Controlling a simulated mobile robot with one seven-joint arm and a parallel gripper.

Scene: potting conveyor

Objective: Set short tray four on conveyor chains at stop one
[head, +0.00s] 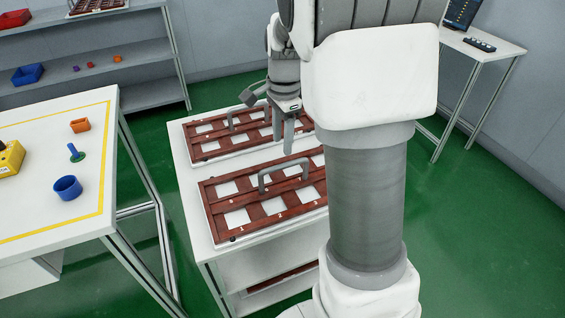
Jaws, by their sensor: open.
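Two red-brown slatted trays with white square openings and grey bar handles lie on top of a white cart: a front tray (237,203) and a rear tray (207,134). Small marks on their edges are too small to read, so I cannot tell which is tray four. My gripper (268,124) is open over the rear tray, near its handle (231,119). The arm hides part of both trays' right side. I cannot tell whether the fingers straddle the handle or touch anything. No conveyor chains or stop are in view.
Another tray (283,277) lies on the cart's lower shelf. Wall shelves (90,76) stand behind. A desk (487,47) stands at right. Green floor is clear between them.

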